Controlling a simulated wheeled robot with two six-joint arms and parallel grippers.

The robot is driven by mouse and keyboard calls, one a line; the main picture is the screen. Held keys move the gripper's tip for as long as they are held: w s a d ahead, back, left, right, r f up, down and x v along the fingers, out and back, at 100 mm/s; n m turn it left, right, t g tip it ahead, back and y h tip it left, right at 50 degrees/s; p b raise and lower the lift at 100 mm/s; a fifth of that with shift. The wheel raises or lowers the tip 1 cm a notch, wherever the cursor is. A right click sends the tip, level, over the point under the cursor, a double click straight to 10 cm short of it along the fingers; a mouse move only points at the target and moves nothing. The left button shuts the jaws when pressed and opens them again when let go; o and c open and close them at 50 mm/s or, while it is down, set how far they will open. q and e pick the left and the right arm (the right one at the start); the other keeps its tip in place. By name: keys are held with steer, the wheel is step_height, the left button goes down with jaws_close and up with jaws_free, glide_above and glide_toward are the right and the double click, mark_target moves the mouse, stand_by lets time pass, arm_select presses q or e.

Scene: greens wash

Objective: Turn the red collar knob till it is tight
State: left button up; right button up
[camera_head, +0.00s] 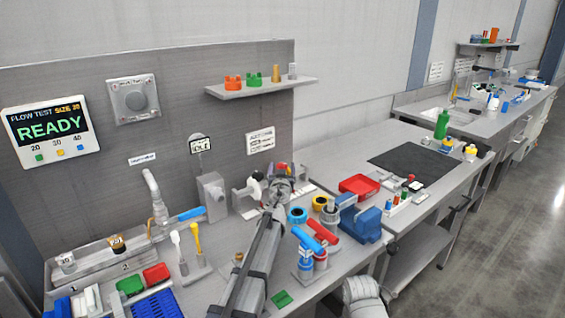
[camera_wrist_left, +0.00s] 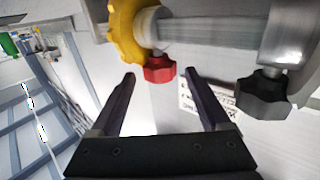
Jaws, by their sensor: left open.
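The red collar knob (camera_wrist_left: 159,70) shows in the left wrist view, on a pale collar beside a yellow wheel (camera_wrist_left: 130,30) on a grey shaft (camera_wrist_left: 205,27). My left gripper (camera_wrist_left: 160,77) is open. Its two dark fingertips are on either side of the red knob, with visible gaps, and nothing is held. In the head view my left arm reaches up over the bench, and the gripper (camera_head: 277,180) is at the fixture by the back panel. The arm and gripper hide much of the fixture there. My right gripper is not in view.
A black knob (camera_wrist_left: 264,95) hangs close to the right finger in the wrist view. In the head view a grey box (camera_head: 212,195) with a blue-handled pipe stands left of the gripper. A shelf (camera_head: 262,87) is above.

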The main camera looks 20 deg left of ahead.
arm_select(q)
steer(key=x, duration=0.5)
steer(key=shift+w+a, duration=0.1)
steer(key=shift+w, duration=0.1)
steer(key=shift+s, duration=0.1)
steer(key=shift+c, duration=0.3)
jaws_close()
